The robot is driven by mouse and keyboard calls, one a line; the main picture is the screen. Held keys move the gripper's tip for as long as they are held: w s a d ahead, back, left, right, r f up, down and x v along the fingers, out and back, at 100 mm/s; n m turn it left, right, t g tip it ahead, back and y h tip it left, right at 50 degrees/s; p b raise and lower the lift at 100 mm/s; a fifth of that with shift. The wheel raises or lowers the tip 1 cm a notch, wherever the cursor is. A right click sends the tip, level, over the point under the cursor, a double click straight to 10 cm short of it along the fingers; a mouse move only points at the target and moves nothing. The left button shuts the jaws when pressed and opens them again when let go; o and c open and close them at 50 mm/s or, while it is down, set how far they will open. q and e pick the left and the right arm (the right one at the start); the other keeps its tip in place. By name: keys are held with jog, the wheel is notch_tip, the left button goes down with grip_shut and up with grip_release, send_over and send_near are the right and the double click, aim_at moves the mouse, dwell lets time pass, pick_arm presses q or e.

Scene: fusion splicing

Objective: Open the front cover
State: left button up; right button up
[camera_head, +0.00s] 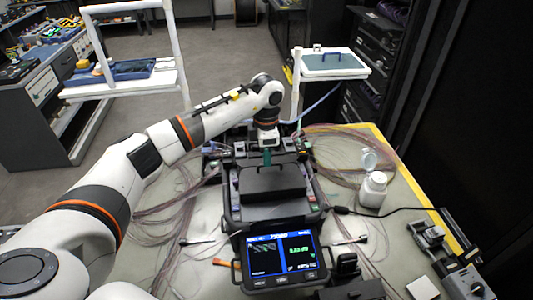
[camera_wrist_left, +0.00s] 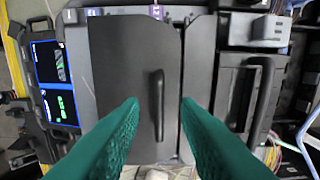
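The splicer (camera_head: 275,210) stands mid-table with its screen toward me. Its dark front cover (camera_head: 273,183) lies shut in the head view, behind the screen. In the left wrist view the cover (camera_wrist_left: 118,62) is a flat dark panel with a raised bar handle (camera_wrist_left: 157,104). My left gripper (camera_head: 267,157) points down at the far edge of the cover. Its green fingers are apart in the left wrist view (camera_wrist_left: 160,102), and the handle shows between their tips. I cannot tell whether they touch anything. My right gripper is in neither view.
A lit screen (camera_head: 281,257) fronts the splicer. Coiled fibres (camera_head: 335,150) lie on both sides. A white bottle (camera_head: 373,189) stands to the right, with a black cable near it. A second dark panel (camera_wrist_left: 200,75) adjoins the cover across a narrow gap.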

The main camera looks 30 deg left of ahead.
pick_arm(q)
jog(key=shift+f, duration=0.95)
grip_shut()
jog(key=shift+a, duration=0.15)
